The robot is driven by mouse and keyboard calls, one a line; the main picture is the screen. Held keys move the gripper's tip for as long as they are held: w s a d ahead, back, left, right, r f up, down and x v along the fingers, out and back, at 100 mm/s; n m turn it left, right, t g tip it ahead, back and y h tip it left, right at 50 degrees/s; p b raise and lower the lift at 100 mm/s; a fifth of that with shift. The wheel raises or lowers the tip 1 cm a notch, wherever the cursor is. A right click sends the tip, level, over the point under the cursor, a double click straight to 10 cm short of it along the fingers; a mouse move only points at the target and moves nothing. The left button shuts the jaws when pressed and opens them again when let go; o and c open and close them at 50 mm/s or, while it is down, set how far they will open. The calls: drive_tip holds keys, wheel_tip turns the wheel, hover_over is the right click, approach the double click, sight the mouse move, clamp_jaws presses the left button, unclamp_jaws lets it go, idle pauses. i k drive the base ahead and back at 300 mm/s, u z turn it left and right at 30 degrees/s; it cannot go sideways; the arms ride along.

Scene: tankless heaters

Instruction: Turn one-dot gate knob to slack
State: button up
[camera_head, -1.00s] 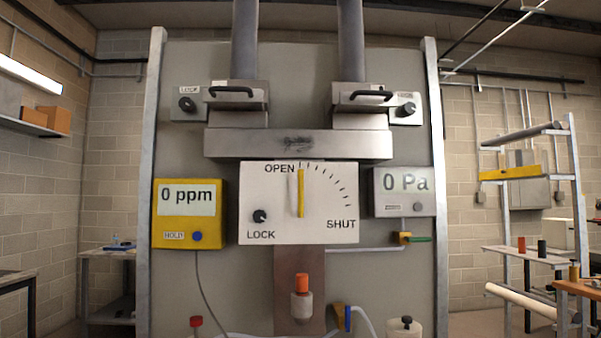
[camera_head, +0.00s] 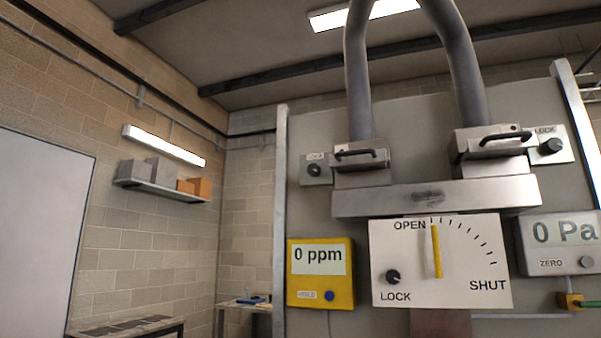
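The left gate knob (camera_head: 314,170) is left of the left gate (camera_head: 362,177), under a small label too blurred to read. The right gate knob (camera_head: 551,146) is right of the right gate (camera_head: 493,152), under a label reading LOCK. Dots that would mark either knob cannot be made out. A third dark knob (camera_head: 393,277) sits on the white dial panel (camera_head: 467,285), above the word LOCK. The panel's yellow pointer (camera_head: 437,252) stands near OPEN. My gripper is not in view.
A yellow box (camera_head: 320,296) reads 0 ppm, and a grey box (camera_head: 556,266) reads 0 Pa. Black handles (camera_head: 355,154) cross the gate fronts. Grey pipes rise above. A shelf with boxes (camera_head: 160,189) hangs on the left wall. A low table stands at lower left.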

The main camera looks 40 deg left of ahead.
sight(314, 170)
drive_tip(key=u, duration=1.55)
drive_tip(key=k, duration=1.1)
drive_tip(key=u, duration=0.8)
drive_tip(key=i, duration=1.4)
drive_tip(key=z, duration=1.05)
drive_tip(key=i, duration=0.5)
drive_tip(key=z, duration=0.65)
